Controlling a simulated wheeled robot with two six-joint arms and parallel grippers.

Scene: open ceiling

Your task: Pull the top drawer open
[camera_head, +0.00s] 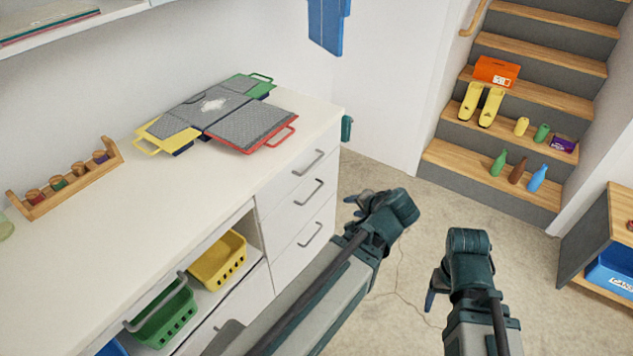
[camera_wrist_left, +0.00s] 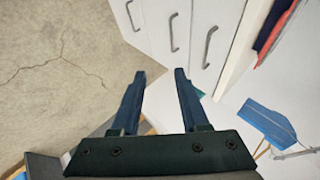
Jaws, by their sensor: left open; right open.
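The white cabinet (camera_head: 278,213) has a stack of three drawers at its right end, each with a grey bar handle. The top drawer (camera_head: 290,178) is shut, with its handle (camera_head: 308,163) just under the countertop. In the left wrist view the top drawer's handle (camera_wrist_left: 210,47) is the rightmost of three, beyond the fingertips. My left gripper (camera_head: 356,206) is open and empty, in front of the drawers and apart from the handles; its spread fingers also show in the left wrist view (camera_wrist_left: 160,75). My right gripper (camera_head: 431,297) is open and empty, farther right over the floor.
On the countertop (camera_head: 95,215) lie a grey folding board (camera_head: 210,110) with coloured handles and a wooden rack (camera_head: 65,180) of jars. Yellow (camera_head: 218,260) and green baskets sit in the open shelf below. Stairs (camera_head: 510,90) rise at the back right. The floor between is clear.

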